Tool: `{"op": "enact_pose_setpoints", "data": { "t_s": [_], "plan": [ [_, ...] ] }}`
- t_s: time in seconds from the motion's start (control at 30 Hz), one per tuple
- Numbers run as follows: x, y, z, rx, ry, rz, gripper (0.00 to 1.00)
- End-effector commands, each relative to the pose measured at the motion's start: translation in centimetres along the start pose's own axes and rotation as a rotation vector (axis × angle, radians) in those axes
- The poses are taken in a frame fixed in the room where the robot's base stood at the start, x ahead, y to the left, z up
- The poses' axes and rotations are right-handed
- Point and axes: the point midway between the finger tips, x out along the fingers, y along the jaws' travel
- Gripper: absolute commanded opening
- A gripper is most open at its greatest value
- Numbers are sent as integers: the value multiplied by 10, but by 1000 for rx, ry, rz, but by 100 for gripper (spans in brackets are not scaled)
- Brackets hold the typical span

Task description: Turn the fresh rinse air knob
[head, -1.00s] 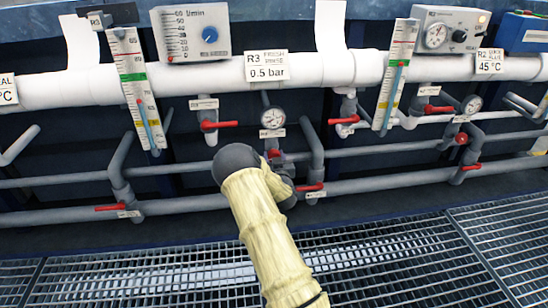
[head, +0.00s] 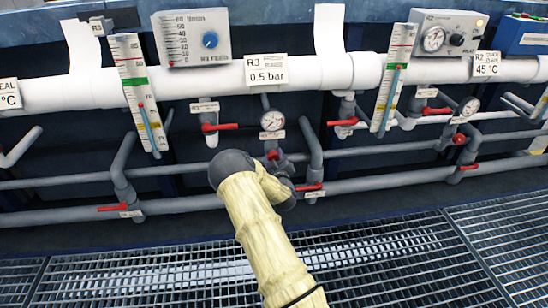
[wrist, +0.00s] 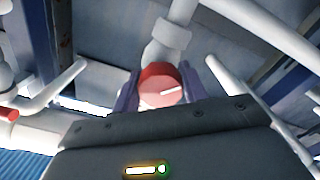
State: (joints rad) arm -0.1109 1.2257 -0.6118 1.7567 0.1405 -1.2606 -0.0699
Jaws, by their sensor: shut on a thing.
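The red round knob (wrist: 158,78) with a white pointer line shows in the wrist view, between the two dark fingers of my gripper (wrist: 160,90). The fingers press on its left and right sides. The pointer line points right and slightly up. In the head view the red knob (head: 272,155) sits below a round pressure gauge (head: 272,121) and under the sign R3 0.5 bar (head: 271,70). My own arm hides part of it, and my gripper there is mostly behind my wrist.
Red valve levers stand close by: one upper left (head: 220,126), one lower right (head: 310,187), one lower left (head: 112,208). Grey pipes run along the rack, with a white pipe (head: 190,83) above. The grating floor (head: 150,275) in front is clear.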

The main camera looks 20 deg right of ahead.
Motion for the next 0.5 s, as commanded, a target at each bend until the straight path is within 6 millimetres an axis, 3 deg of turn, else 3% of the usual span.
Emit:
{"op": "enact_pose_setpoints", "data": {
  "t_s": [0.47,0.5],
  "plan": [
    [-1,-2,1,-24,-2,-5,20],
    [-1,-2,1,-24,-2,-5,49]
  ]
}}
